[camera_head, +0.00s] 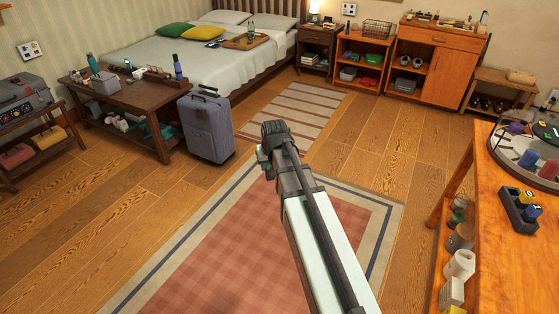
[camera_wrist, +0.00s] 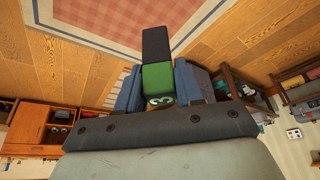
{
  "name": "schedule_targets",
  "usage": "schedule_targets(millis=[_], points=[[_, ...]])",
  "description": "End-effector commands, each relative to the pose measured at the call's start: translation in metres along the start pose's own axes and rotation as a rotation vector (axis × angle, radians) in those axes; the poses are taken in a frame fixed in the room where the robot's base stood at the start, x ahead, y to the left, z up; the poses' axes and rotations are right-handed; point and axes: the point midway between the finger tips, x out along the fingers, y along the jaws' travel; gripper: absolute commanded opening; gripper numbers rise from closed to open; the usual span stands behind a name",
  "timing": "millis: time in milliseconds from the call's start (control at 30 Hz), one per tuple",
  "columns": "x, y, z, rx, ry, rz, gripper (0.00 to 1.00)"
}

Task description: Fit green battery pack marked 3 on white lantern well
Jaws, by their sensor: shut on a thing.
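The green battery pack (camera_wrist: 158,78) has a black end section and a round tag marked 3. It sits between the two blue-grey fingers of my gripper (camera_wrist: 160,88) in the wrist view. My gripper is shut on it, with the black end pointing away from the palm. In the head view my gripper (camera_head: 274,150) is over the floor and rug in mid-room, and the pack is mostly hidden by the arm. I cannot make out a white lantern or its well in either view.
An orange-brown table (camera_head: 500,270) stands at the right edge. It bears a dark holder (camera_head: 519,212) with coloured blocks and a round tray (camera_head: 497,150) with small items. A suitcase (camera_head: 206,127) stands beside a low dark table (camera_head: 140,97). The rug (camera_head: 225,250) is clear.

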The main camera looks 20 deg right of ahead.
Motion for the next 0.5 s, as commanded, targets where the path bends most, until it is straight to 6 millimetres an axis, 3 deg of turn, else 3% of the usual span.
schedule_targets(millis=[100, 500], points=[[0.001, -0.011, 0.002, 0.001, 0.001, 0.001, 0.03], [0.003, 0.046, -0.015, 0.125, -0.005, 0.048, 0.03]])
